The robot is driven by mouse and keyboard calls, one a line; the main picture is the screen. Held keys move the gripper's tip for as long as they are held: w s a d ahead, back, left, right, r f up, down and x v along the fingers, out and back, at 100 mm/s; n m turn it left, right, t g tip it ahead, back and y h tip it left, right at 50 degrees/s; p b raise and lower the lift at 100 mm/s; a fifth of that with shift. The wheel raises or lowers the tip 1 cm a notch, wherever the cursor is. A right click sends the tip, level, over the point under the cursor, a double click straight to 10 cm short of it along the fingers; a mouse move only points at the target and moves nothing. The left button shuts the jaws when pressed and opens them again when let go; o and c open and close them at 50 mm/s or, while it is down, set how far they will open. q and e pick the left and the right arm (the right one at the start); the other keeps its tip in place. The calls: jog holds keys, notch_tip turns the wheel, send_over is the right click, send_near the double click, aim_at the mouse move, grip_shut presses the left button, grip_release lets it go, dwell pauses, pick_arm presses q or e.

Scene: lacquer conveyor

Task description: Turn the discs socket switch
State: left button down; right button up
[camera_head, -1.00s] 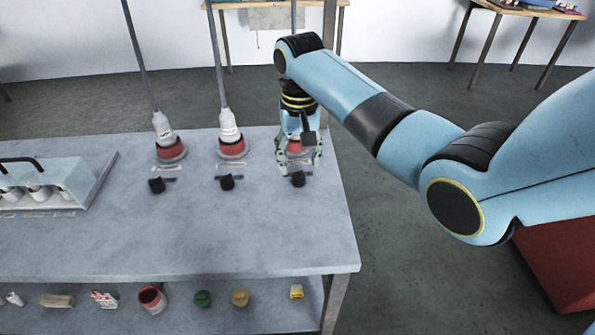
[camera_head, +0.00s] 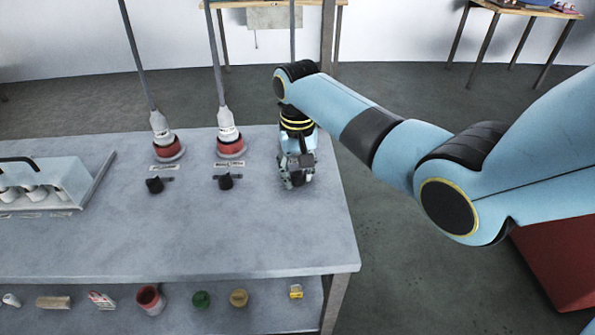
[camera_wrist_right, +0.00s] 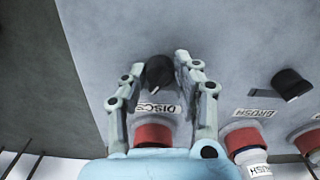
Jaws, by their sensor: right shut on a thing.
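The discs socket switch (camera_wrist_right: 158,73) is a round black knob on the grey table top, in front of the DISCS label (camera_wrist_right: 158,108) and its red socket (camera_wrist_right: 153,134). My right gripper (camera_head: 296,182) is over the right end of the table, pointing down, and hides this switch in the head view. In the right wrist view my right gripper (camera_wrist_right: 160,66) has its two fingers on either side of the knob and is shut on it. My left gripper is not in view.
Two similar black knobs (camera_head: 225,181) (camera_head: 155,185) and two red sockets (camera_head: 230,146) (camera_head: 168,150) with hanging cables stand to the left. A rack with cups (camera_head: 70,182) is at the far left. The table front is bare. Several small items lie on the lower shelf (camera_head: 260,312).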

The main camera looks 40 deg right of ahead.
grip_shut()
jog(key=shift+r+n+p, duration=0.15)
jog(key=shift+n+p, duration=0.75)
jog(key=n+p, duration=0.2)
jog(key=n, duration=0.1)
jog(key=n+p, duration=0.2)
jog(key=n, duration=0.1)
jog(key=shift+n, duration=0.4)
jog(key=shift+n+p, duration=0.4)
jog(key=shift+n, duration=1.2)
